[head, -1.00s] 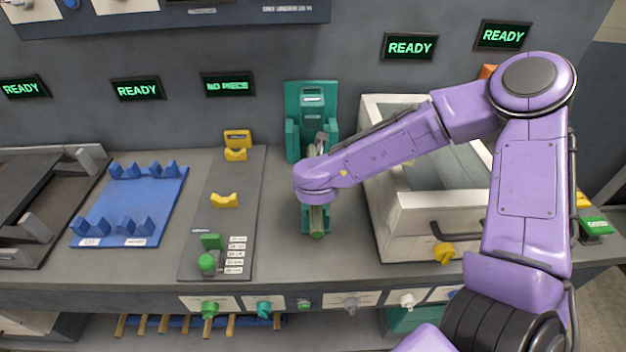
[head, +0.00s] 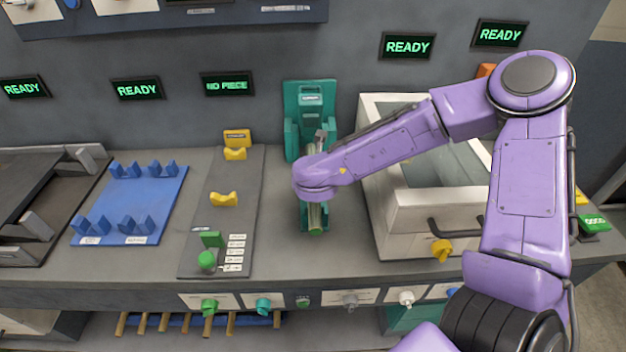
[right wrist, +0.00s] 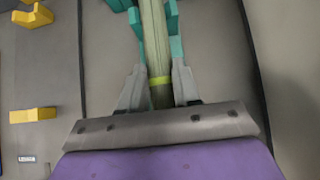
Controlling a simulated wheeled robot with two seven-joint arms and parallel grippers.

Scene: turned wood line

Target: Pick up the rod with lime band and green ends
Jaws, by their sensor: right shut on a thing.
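The rod (head: 317,217) lies in the teal fixture (head: 306,98) at the middle of the bench, with its green near end showing in the head view. In the right wrist view the rod (right wrist: 154,40) runs up and away, with a lime band (right wrist: 160,81) just by the fingers. My right gripper (right wrist: 160,88) is shut on the rod, one grey finger on each side of it. In the head view my purple right arm hides the gripper and the rod's middle. The rod's far end is not clear. My left gripper is not in view.
A white bin (head: 405,205) stands just right of the fixture. A grey plate with yellow rests (head: 224,199) and a blue rack (head: 122,217) are to the left. Several rods (head: 163,323) lie on a lower shelf. A display (head: 227,84) reads NO PIECE.

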